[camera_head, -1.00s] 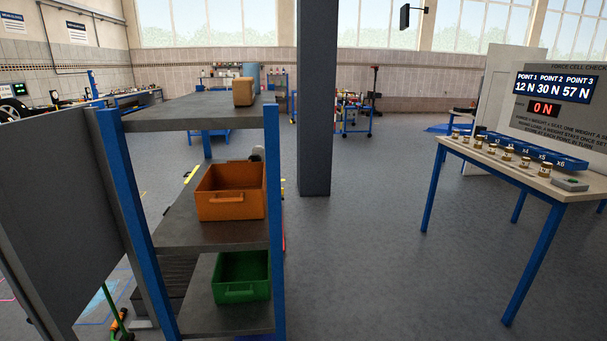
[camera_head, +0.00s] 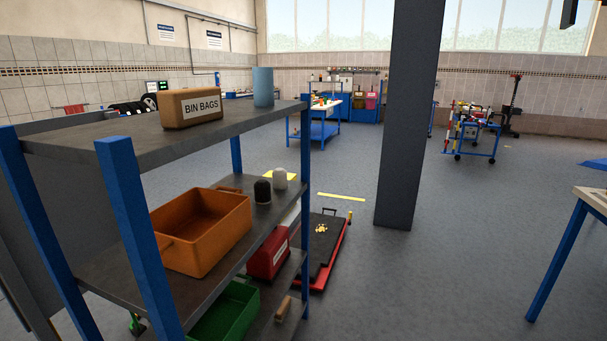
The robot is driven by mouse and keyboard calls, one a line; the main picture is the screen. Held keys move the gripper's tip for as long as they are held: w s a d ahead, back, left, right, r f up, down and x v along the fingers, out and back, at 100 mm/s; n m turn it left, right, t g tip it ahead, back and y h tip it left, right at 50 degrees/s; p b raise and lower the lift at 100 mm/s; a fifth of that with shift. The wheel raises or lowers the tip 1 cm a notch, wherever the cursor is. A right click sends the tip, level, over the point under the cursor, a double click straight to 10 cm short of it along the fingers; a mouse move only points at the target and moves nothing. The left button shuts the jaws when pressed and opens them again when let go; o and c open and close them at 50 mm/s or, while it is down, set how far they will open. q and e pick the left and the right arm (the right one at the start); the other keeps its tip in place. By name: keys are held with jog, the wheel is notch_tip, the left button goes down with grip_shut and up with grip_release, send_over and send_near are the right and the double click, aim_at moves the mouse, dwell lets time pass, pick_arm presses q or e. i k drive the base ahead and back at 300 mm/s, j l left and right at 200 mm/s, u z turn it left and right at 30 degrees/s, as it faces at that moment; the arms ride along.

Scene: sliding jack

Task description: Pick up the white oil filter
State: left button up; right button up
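The white oil filter (camera_head: 280,179) is a small pale rounded cylinder. It stands upright on the middle shelf of the blue-posted rack (camera_head: 140,233), near the shelf's far end. A black cylinder of similar shape (camera_head: 262,191) stands just in front of it and to its left. Neither of my grippers is in view.
An orange bin (camera_head: 205,250) stands on the same shelf, nearer to me. A green bin (camera_head: 225,312) and a red box (camera_head: 270,258) sit lower.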

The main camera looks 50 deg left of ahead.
aim_at(279, 176)
jog(key=i+u, duration=0.3)
jog(key=u, duration=0.15)
jog(key=i+u, duration=0.6)
jog(key=u, duration=0.25)
jog(key=i+l+u, duration=0.25)
jog(key=u, duration=0.2)
